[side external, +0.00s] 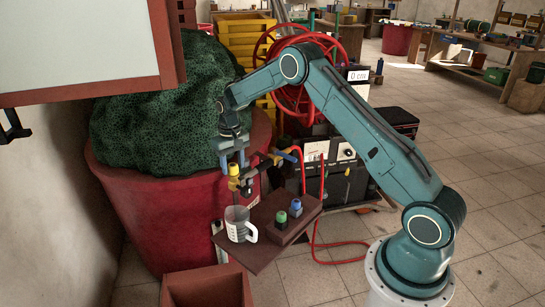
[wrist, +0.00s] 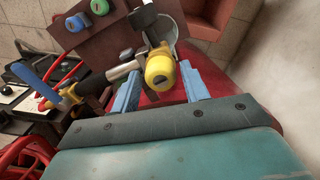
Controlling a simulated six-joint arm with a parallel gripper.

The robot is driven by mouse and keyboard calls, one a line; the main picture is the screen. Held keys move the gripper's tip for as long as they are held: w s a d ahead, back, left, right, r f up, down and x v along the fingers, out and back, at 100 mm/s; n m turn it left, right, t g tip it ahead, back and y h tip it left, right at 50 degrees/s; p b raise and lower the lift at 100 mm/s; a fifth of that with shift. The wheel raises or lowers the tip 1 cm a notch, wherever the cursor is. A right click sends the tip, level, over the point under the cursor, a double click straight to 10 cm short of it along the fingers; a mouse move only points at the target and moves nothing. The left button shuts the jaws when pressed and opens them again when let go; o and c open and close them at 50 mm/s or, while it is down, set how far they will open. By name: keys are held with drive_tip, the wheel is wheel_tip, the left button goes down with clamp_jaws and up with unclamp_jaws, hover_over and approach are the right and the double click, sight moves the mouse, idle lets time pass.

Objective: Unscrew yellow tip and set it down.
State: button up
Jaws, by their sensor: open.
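The yellow tip (side external: 234,170) sits on the end of a metal pipe fitting (side external: 247,178) that runs to a valve with a blue handle (side external: 287,155). In the wrist view the yellow tip (wrist: 160,68) has a dark slot in its end face. My gripper (side external: 232,163) is open and points down over the tip. In the wrist view its two blue fingers stand on either side of the tip, with the left finger (wrist: 128,92) and right finger (wrist: 192,82) apart. Whether either finger touches the tip cannot be told.
A clear measuring jug (side external: 238,226) stands on a brown shelf (side external: 257,256) below. A raised brown block holds a green tip (side external: 281,217) and a blue tip (side external: 296,206). A large red tub (side external: 160,225) with a green mass is behind. A red hose (side external: 316,250) hangs nearby.

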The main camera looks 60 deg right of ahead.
drive_tip(key=shift+m, duration=0.3)
drive_tip(key=shift+m, duration=0.6)
drive_tip(key=shift+m, duration=0.8)
drive_tip(key=shift+m, duration=0.9)
drive_tip(key=c, duration=0.5)
drive_tip(key=shift+c, duration=0.2)
